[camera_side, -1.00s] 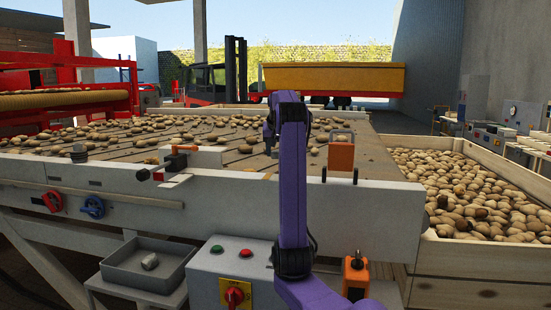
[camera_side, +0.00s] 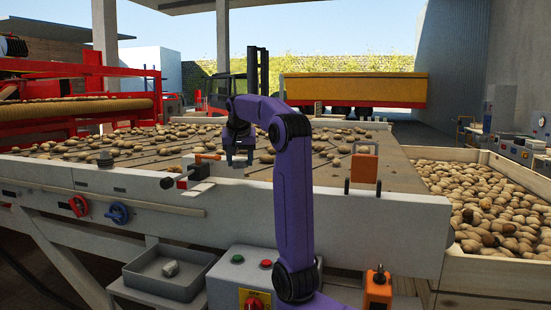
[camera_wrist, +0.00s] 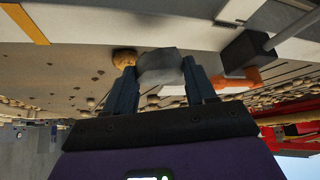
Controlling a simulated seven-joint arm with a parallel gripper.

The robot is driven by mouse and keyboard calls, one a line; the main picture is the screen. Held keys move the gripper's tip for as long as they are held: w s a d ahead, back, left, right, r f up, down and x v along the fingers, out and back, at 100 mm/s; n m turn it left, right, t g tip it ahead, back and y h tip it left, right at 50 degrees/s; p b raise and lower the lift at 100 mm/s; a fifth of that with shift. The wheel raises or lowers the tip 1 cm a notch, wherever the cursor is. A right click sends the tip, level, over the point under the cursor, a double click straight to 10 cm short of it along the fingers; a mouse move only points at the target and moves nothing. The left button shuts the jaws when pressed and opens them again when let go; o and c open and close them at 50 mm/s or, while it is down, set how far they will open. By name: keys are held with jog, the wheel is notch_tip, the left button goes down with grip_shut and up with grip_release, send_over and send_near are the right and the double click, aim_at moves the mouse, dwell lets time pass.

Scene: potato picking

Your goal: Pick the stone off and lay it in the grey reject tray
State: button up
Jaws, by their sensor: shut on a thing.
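My gripper (camera_side: 238,162) hangs over the near side of the sorting belt, close to the pale front rail. In the wrist view its two fingers (camera_wrist: 160,75) are shut on a smooth grey stone (camera_wrist: 159,64). The held stone is hard to make out in the side view. The grey reject tray (camera_side: 140,287) stands low in front of the machine, left of the control box, below and to the left of my gripper. Another grey stone (camera_side: 170,268) lies inside it.
Potatoes (camera_side: 189,131) are spread over the belt. A black-and-orange fitting (camera_side: 199,170) sits on the front rail just left of my gripper. A control box (camera_side: 228,294) is beside the tray.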

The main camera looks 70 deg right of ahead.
jog(key=shift+n+t, duration=0.5)
jog(key=shift+n, duration=0.3)
jog(key=w+a, duration=0.6)
jog(key=a, duration=0.1)
jog(key=w+a, duration=0.4)
jog(key=shift+r, duration=0.35)
jog(key=w+a+n, duration=0.1)
jog(key=w+a, duration=0.4)
jog(key=a, duration=0.6)
jog(key=s+d+f+m+g, duration=0.1)
jog(key=s+d+f+m, duration=0.15)
jog(key=s+f, duration=0.5)
jog(key=s+d+f+m+g, duration=0.15)
jog(key=s+d+f, duration=0.3)
jog(key=f, duration=0.55)
jog(key=w+a+f+m+g, duration=0.1)
jog(key=w+f+m+g, duration=0.2)
jog(key=w+f+m, duration=0.3)
jog(key=shift+w+a+f, duration=0.3)
jog(key=shift+w+f, duration=0.85)
jog(key=shift+f, duration=1.4)
jog(key=o, duration=1.2)
